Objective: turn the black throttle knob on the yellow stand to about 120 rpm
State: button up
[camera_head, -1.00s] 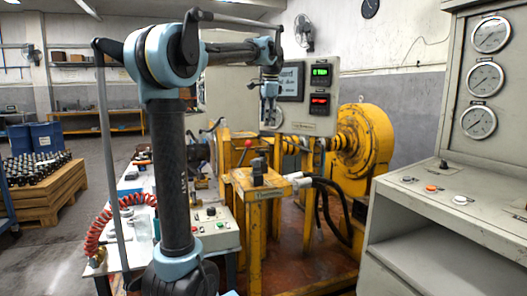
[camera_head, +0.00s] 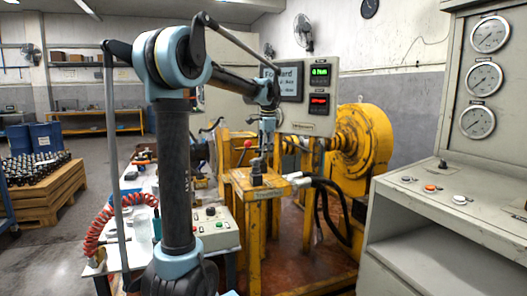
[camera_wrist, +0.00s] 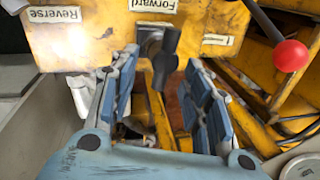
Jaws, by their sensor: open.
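The yellow stand (camera_head: 262,192) is in the middle of the head view, with the small black throttle knob (camera_head: 257,178) on its top. My gripper (camera_head: 262,150) points down just above it. In the wrist view my gripper (camera_wrist: 160,68) is open, with blue-padded fingers apart and nothing held. A dark knob (camera_wrist: 164,58) shows between and beyond the fingertips, beside a yellow plate (camera_wrist: 105,48) labelled Forward and Reverse. I cannot tell whether the fingers are level with it. The panel's green readout (camera_head: 319,71) is too small to read surely.
A lever with a red ball (camera_wrist: 290,55) rises close to the right finger. A yellow motor housing (camera_head: 362,145) and black hoses (camera_head: 325,197) are right of the stand. A grey console (camera_head: 430,225) is at the right. A control box (camera_head: 214,228) is left.

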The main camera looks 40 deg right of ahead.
jog(key=shift+f, duration=0.1)
jog(key=c, duration=1)
jog(key=shift+w+n, duration=0.1)
jog(key=shift+n, duration=0.2)
jog(key=shift+n, duration=0.3)
jog(key=o, duration=1)
